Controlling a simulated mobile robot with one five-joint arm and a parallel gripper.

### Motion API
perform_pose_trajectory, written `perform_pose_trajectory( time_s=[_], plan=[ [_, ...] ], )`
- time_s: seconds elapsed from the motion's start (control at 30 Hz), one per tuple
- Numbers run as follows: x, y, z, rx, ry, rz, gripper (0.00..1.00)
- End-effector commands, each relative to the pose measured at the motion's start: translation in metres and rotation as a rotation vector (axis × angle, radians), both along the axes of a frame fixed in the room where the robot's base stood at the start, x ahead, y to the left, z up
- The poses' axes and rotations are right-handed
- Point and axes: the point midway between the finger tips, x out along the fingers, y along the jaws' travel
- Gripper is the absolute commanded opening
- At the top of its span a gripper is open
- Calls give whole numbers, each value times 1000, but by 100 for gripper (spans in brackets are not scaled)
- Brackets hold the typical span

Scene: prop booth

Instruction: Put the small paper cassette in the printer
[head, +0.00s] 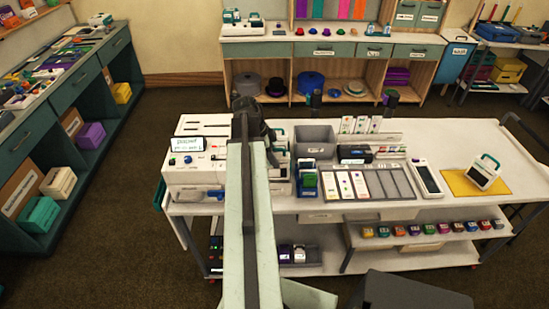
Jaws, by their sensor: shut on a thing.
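The printer (184,173) appears to be the white machine at the left end of the white cart, with a small screen and coloured buttons. My arm reaches forward over the cart beside it and covers its right part. My dark gripper (252,118) is at the far end of the arm, near the back edge of the cart. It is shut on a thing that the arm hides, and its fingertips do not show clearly. I cannot make out the small paper cassette for certain. A white device with a teal handle (486,173) stands on a yellow mat at the right.
On the cart (445,143) are a grey bin (314,138), a tray of card slots (391,183) and a white handheld device (427,179). Several coloured small items line a lower front shelf (415,245). Shelving stands at left and back. Bare cart top shows at the back right.

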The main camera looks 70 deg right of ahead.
Motion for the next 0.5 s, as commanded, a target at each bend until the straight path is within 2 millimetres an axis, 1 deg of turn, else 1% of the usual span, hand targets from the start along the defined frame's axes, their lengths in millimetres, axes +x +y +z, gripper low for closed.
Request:
perform_pose_trajectory(
  time_s=[0.03,0.5],
  plan=[
    [0,0,-4,0,0,0,0],
    [-1,0,-20,0,0,-1,0]
  ],
)
